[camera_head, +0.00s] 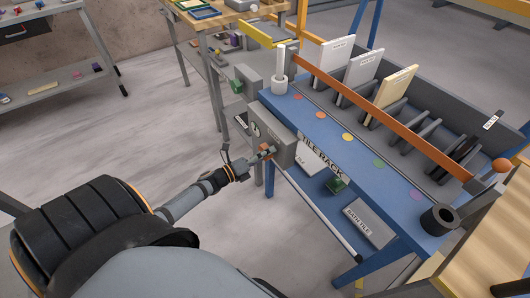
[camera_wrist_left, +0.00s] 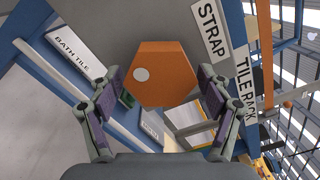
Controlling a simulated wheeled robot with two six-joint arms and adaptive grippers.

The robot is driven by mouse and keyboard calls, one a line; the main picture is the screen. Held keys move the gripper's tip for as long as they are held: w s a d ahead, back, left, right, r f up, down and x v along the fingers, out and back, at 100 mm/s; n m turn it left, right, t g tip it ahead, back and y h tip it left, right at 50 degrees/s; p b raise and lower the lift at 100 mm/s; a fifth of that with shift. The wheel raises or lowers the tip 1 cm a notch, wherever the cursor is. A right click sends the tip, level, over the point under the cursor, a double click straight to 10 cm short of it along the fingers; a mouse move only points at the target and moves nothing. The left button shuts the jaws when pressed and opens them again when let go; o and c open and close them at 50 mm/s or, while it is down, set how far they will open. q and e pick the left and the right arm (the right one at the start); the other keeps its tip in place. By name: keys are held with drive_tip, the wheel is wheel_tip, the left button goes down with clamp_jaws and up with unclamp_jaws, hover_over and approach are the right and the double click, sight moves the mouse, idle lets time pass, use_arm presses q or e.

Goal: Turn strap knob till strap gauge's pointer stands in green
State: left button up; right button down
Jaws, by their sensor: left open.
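The strap knob is an orange hexagon with a white dot, facing me in the left wrist view (camera_wrist_left: 168,62). In the head view the knob (camera_head: 265,148) is a small orange spot on a grey box at the rack's left end. My left gripper (camera_head: 259,155) is at this box. In the wrist view its open fingers (camera_wrist_left: 163,84) stand either side of the knob's lower part, with gaps visible. The strap gauge (camera_head: 256,129) is a small dial on the box's face; its pointer and green zone are too small to read. My right gripper is not in view.
A blue tile rack (camera_head: 349,146) holds upright pale tiles behind an orange strap (camera_head: 345,88). A black cup-like part (camera_head: 440,217) sits on its right front. Bath tiles lie on the shelf below. A workbench (camera_head: 235,12) stands behind; floor at left is clear.

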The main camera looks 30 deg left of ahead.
use_arm(q)
drive_tip(key=shift+s+a, duration=0.1)
drive_tip(key=shift+s, duration=0.15)
drive_tip(key=v, duration=1.1)
drive_tip(key=shift+s, duration=0.2)
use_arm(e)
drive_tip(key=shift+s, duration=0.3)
use_arm(q)
drive_tip(key=shift+a+f, duration=0.1)
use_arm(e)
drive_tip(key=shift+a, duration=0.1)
